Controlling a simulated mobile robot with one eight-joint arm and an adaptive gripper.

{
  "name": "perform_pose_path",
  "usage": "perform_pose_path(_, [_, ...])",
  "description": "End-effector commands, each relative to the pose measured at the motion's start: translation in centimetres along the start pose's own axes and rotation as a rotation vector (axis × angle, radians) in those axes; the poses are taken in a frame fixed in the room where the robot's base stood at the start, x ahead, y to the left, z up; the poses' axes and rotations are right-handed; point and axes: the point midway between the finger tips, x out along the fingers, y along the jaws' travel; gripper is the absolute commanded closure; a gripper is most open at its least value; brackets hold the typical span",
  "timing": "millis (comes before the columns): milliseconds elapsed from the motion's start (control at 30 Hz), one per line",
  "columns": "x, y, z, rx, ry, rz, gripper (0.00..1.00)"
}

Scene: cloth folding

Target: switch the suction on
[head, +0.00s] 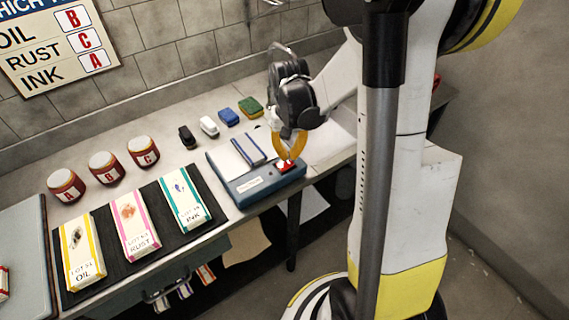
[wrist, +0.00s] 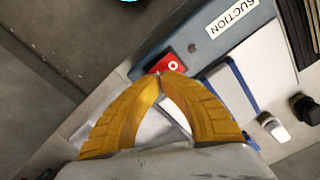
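The suction unit (head: 232,186) is a blue-grey box at the right part of the bench, with a white top and blue strips. My gripper (head: 290,159) has yellow fingers pointing down over the switch. In the wrist view its fingertips (wrist: 160,74) meet with nothing between them and overlap the switch's edge. I cannot tell whether they touch it.
Three red jars (head: 106,168) stand behind. A blue block (head: 228,117) and a green-yellow sponge (head: 250,107) lie behind the unit.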

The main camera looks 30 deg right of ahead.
Motion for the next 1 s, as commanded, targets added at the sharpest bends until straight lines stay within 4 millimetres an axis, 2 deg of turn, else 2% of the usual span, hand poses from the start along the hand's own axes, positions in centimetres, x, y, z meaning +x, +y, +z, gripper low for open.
perform_pose_path(1000, [1.6, 0.0, 0.0, 0.000, 0.000, 0.000, 1.00])
